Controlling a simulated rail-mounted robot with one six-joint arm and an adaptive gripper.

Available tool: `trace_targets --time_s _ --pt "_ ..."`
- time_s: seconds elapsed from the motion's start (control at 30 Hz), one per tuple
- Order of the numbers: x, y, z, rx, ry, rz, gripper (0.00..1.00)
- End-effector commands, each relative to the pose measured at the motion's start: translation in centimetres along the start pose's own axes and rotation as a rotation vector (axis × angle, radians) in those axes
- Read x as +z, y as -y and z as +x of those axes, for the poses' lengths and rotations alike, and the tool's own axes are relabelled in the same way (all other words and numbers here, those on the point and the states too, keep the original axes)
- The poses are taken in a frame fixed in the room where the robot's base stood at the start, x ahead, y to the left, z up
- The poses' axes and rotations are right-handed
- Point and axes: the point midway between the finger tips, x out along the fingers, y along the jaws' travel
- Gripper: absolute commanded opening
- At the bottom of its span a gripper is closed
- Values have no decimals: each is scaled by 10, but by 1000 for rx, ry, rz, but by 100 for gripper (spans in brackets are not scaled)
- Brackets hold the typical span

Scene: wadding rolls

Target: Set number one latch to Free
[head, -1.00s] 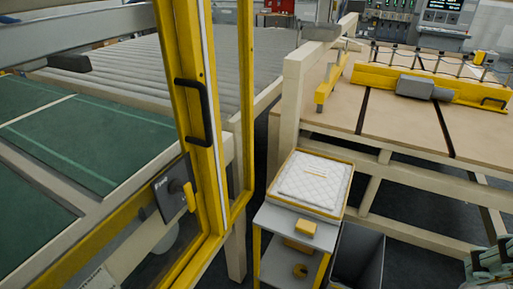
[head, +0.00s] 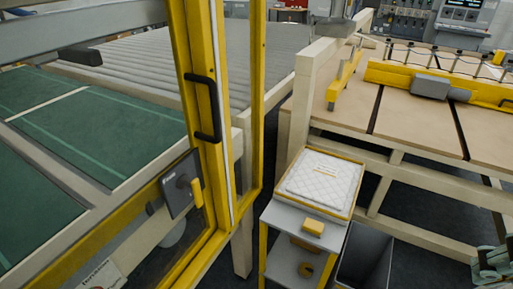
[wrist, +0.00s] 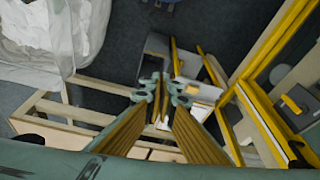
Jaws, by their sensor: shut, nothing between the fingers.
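A dark latch plate (head: 173,190) with a round hub and a yellow lever (head: 197,197) is on the yellow-framed guard at the left of the head view. The lever hangs nearly upright, its lower end down. The plate's lettering is too small to read. In the wrist view, what looks like this latch (wrist: 291,104) is at the right edge. My gripper (wrist: 163,94) is shut and empty in the wrist view, well apart from the latch. A teal part of my arm shows at the lower right corner of the head view; the fingertips are not clear there.
A yellow guard post with a black handle (head: 207,110) rises beside the latch. A small grey stand (head: 280,222) holds a tray of white quilted pads (head: 324,180); a grey bin (head: 366,258) is beside it. A wooden table (head: 425,125) fills the right. Dark floor lies between.

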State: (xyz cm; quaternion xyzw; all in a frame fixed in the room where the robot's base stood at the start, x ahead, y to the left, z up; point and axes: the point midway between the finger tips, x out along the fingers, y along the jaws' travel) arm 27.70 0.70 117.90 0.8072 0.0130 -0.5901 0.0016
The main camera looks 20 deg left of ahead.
Motion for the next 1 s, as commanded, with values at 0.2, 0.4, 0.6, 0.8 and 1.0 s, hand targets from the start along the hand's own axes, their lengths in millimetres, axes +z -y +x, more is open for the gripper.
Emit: trace_targets --time_s 0.2,0.4,0.6,0.8,1.0 --pt "-11 13 4 -38 67 -33 0" --pt "-23 30 9 -87 141 -68 0" --pt "-35 47 14 -139 211 -104 0" --pt "-47 66 20 -195 280 -138 0" --pt "-59 84 26 -254 345 -171 0"
